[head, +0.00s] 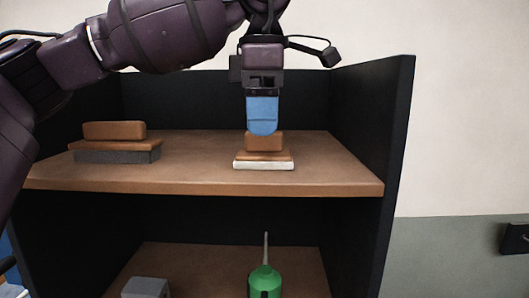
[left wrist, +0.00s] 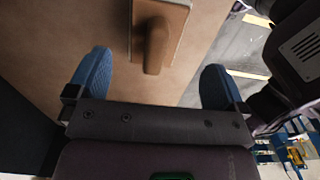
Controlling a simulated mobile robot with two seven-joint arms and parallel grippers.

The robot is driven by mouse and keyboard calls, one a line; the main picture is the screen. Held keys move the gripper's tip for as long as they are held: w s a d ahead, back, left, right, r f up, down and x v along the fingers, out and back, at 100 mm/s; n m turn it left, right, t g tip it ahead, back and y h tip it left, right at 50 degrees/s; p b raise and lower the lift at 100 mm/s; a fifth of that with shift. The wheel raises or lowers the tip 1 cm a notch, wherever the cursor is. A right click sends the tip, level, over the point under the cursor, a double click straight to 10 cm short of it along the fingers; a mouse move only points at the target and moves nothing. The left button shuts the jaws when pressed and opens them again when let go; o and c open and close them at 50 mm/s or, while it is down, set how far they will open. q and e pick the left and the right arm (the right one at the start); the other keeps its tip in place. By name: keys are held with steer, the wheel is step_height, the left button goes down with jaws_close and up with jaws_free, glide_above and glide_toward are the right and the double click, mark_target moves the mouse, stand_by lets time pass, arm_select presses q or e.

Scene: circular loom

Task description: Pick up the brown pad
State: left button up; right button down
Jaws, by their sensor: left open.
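A pad with a brown block handle on a brown plate and a thin white base (head: 264,158) sits on the upper shelf, right of its middle. In the left wrist view the brown pad (left wrist: 158,38) shows at the top centre, its handle lying between the two blue fingers in the picture. My left gripper (head: 262,129) points down over this pad, open and empty. Its fingertips (left wrist: 156,75) overlap the top of the handle in the head view; I cannot tell whether they touch it. My right gripper is not in view.
A second pad, with a brown handle on a grey base (head: 118,155), lies on the upper shelf (head: 190,181) at the left. Dark side wall (head: 375,125) and back panel bound the shelf. Below stand a green oil can (head: 264,281) and a grey block (head: 145,288).

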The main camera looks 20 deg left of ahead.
mark_target(264, 151)
arm_select(q)
steer(key=shift+f, duration=0.25)
steer(key=f, duration=0.2)
steer(key=f+p, duration=0.1)
steer(key=f, duration=0.1)
steer(key=shift+w, duration=0.3)
steer(key=shift+f, duration=0.35)
steer(key=shift+c, duration=1.1)
steer(key=c, duration=0.8)
